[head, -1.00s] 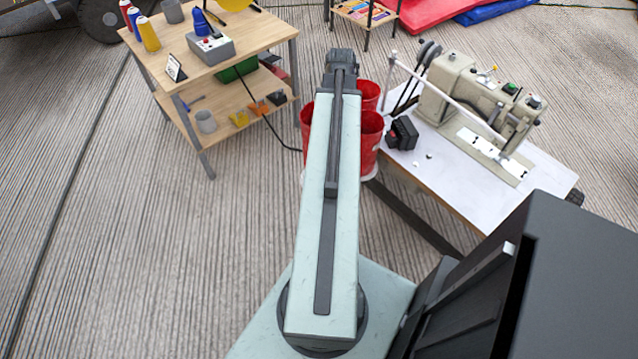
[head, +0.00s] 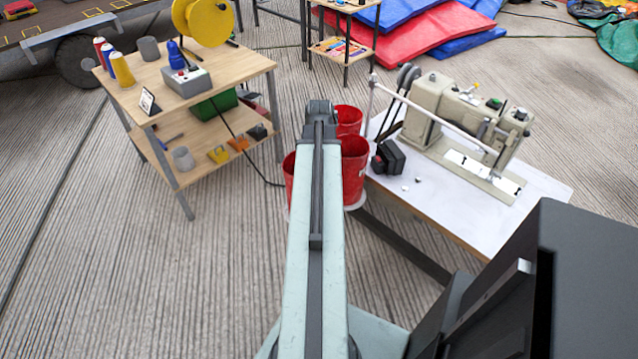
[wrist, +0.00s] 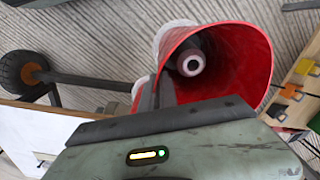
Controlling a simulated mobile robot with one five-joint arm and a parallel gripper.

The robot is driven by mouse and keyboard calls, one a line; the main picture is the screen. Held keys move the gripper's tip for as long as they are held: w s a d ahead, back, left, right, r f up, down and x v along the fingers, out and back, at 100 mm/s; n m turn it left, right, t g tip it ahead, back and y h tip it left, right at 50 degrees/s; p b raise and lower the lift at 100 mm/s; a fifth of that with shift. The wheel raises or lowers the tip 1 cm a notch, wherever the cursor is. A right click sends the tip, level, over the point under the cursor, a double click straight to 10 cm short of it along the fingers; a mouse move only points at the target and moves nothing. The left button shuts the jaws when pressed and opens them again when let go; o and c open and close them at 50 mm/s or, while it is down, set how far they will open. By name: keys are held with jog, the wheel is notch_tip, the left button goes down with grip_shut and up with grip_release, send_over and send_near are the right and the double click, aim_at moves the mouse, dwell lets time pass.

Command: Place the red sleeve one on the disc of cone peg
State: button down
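A pale spool-like piece with a pinkish ring and a dark centre (wrist: 191,63) shows inside a red bucket (wrist: 236,50) in the wrist view; I cannot tell if it is the red sleeve one. Red (head: 102,53), blue (head: 109,57) and yellow (head: 122,70) cones stand on the wooden table at left. A blue cone (head: 176,56) stands by a grey control box. I cannot pick out the disc of the cone peg for sure.
Red buckets (head: 354,165) stand between the wooden table (head: 240,65) and the white sewing table (head: 440,205). The sewing table carries a sewing machine (head: 470,115) and a black block. Red and blue mats (head: 430,35) lie at the back. The floor at left is clear.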

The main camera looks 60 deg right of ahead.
jog(key=c, duration=1.6)
grip_release()
jog(key=shift+c, duration=0.2)
notch_tip(320, 180, up, 12)
jog(key=p, duration=1.2)
jog(key=shift+r, duration=0.25)
jog(key=shift+f, duration=0.1)
